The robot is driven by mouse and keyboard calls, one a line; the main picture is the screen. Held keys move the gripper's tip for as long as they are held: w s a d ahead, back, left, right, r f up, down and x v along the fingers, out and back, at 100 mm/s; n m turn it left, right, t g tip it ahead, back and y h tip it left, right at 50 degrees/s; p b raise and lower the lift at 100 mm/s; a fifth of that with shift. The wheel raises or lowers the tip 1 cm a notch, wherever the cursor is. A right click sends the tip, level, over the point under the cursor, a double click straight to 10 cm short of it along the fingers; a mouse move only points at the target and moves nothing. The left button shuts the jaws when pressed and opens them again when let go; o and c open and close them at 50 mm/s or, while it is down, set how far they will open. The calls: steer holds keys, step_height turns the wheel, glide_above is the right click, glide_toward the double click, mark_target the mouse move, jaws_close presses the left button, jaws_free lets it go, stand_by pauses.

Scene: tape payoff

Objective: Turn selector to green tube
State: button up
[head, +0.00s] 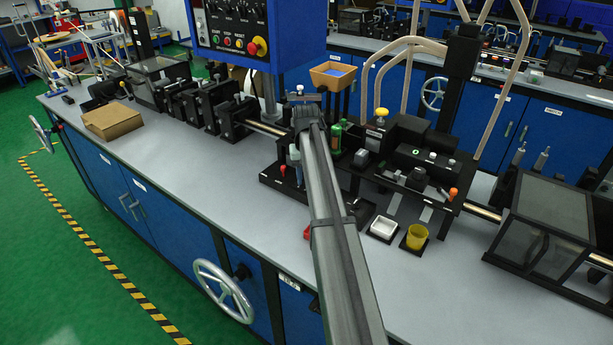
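My arm (335,230) reaches from the bottom edge up to the machine on the bench. My gripper (304,106) is at its far end, in front of the panel's post; its fingers are too small and hidden to tell if they are open or shut. A green bottle or tube (336,138) stands upright just right of the arm's end. I cannot pick out the selector for certain; the arm covers part of the black base (275,182) there. Small red and blue parts (283,170) show at the left of that base.
A blue control panel (232,28) hangs above. An orange bin (333,75) stands behind the arm's end. Right of the arm are a white tray (383,227), a yellow cup (417,237) and a yellow-topped block (381,116). A cardboard box (112,121) sits left; the bench front-left is clear.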

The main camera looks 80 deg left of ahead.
steer(key=shift+n, duration=0.3)
steer(key=o, duration=1)
steer(key=shift+o, duration=0.2)
steer(key=shift+r, duration=0.1)
step_height(320, 180, up, 14)
steer(key=shift+w+f, duration=0.1)
steer(key=shift+f, duration=0.1)
stand_by(0.4)
